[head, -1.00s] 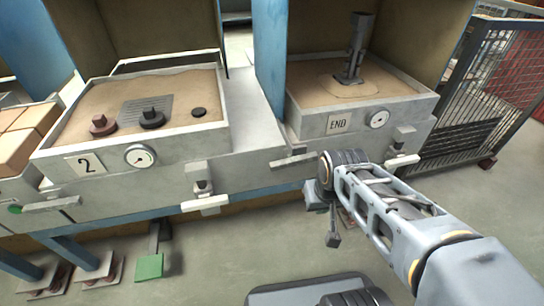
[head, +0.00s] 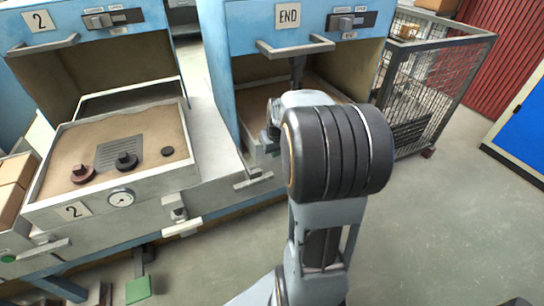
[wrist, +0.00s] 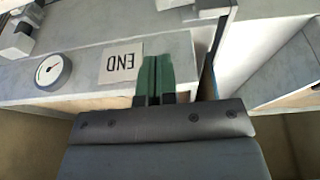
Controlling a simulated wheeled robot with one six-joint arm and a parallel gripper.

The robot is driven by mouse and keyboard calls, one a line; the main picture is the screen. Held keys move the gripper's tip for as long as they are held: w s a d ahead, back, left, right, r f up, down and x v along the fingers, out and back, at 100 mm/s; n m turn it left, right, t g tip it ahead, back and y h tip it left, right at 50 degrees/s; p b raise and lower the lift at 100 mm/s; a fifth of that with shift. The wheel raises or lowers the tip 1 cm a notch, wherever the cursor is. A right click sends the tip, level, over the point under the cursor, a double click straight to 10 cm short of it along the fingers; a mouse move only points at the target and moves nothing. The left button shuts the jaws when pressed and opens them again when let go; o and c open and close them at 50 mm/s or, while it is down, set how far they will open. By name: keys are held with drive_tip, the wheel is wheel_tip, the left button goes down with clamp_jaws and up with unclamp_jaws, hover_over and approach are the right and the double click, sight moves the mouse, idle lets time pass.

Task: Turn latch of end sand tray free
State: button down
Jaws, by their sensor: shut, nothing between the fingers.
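The end sand tray (wrist: 85,88) shows upside down in the wrist view, with its END plate (wrist: 122,63) and a round gauge (wrist: 53,70). My gripper (wrist: 154,64) has its green fingers shut together and empty, in front of the tray's face beside the END plate. I cannot tell if they touch it. A grey block that looks like the latch (wrist: 16,36) is at the upper left, partly cut off and apart from the fingers. In the head view my arm hides most of the end tray, its latch and my gripper.
Tray 2 (head: 52,196) stands left of the end tray with its own latch (head: 178,213). A grey bar handle (head: 253,179) juts out at the end tray's lower left. A mesh cage (head: 440,75) stands at the right. The floor at the right is clear.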

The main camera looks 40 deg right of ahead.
drive_tip(key=b+x, duration=0.1)
drive_tip(key=x, duration=0.2)
drive_tip(key=b+x, duration=0.1)
drive_tip(key=x, duration=0.3)
drive_tip(key=b+x, duration=0.1)
drive_tip(key=x, duration=0.3)
drive_tip(key=shift+s+f+b, duration=0.25)
drive_tip(key=shift+f+b, duration=0.05)
drive_tip(key=shift+f, duration=0.05)
drive_tip(key=shift+d+f, duration=0.1)
drive_tip(key=shift+f, duration=0.7)
drive_tip(key=shift+s+d+f+b, duration=0.15)
drive_tip(key=shift+s+f+b, duration=0.05)
drive_tip(key=shift+f+b, duration=0.6)
wheel_tip(320, 180, up, 14)
drive_tip(key=p, duration=0.6)
hover_over(272, 174)
drive_tip(key=s, duration=0.4)
drive_tip(key=shift+d+r, duration=0.1)
drive_tip(key=shift+d, duration=0.05)
